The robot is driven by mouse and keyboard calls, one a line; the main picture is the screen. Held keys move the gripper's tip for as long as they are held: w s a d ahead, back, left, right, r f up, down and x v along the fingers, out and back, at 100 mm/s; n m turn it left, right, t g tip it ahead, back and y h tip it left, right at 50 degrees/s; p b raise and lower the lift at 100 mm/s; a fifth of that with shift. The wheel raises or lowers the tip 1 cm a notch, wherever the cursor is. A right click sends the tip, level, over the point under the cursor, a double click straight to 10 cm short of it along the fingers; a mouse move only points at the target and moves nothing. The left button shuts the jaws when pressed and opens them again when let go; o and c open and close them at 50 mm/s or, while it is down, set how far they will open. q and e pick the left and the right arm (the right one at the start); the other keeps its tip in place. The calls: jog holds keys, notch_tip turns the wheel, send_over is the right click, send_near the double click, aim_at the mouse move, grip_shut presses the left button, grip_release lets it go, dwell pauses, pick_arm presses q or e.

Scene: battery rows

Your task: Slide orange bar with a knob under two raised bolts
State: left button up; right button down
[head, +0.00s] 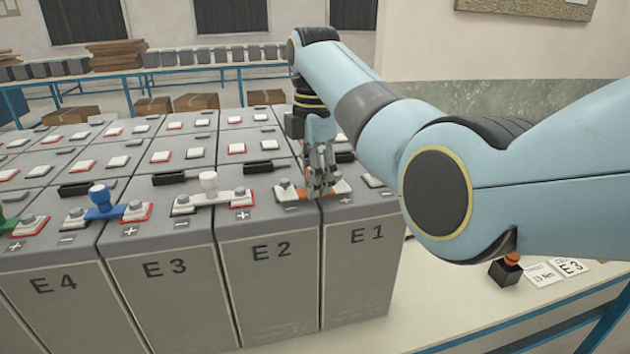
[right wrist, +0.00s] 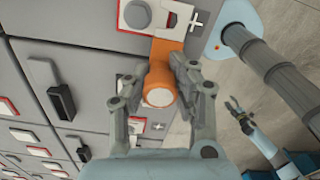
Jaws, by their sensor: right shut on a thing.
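The orange bar with a knob lies across the gap between the grey batteries E2 (head: 268,270) and E1 (head: 365,270). Its orange knob (right wrist: 160,85) stands between the fingers of my right gripper (head: 320,190), which is shut on it; the gripper also shows in the right wrist view (right wrist: 158,90). The flat orange plate (right wrist: 180,32) reaches toward a bolt by a plus mark. A bolt (head: 285,187) shows left of the gripper in the head view. The bar's other end is hidden by knob and fingers. A small gripper of my left arm (right wrist: 236,108) appears far below in the right wrist view.
A blue-knobbed bar (head: 103,205) links E4 and E3, and a white-knobbed bar (head: 208,185) links E3 and E2. A black block with an orange top (head: 505,270) and cards (head: 567,267) lie on the table (head: 440,310) at right. More batteries stand behind.

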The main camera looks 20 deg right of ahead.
jog(key=shift+w+b, duration=0.5)
jog(key=shift+w, duration=0.15)
jog(key=shift+w+b, duration=0.9)
jog(key=shift+b, duration=0.15)
jog(key=shift+p, duration=0.5)
dwell(1.0)
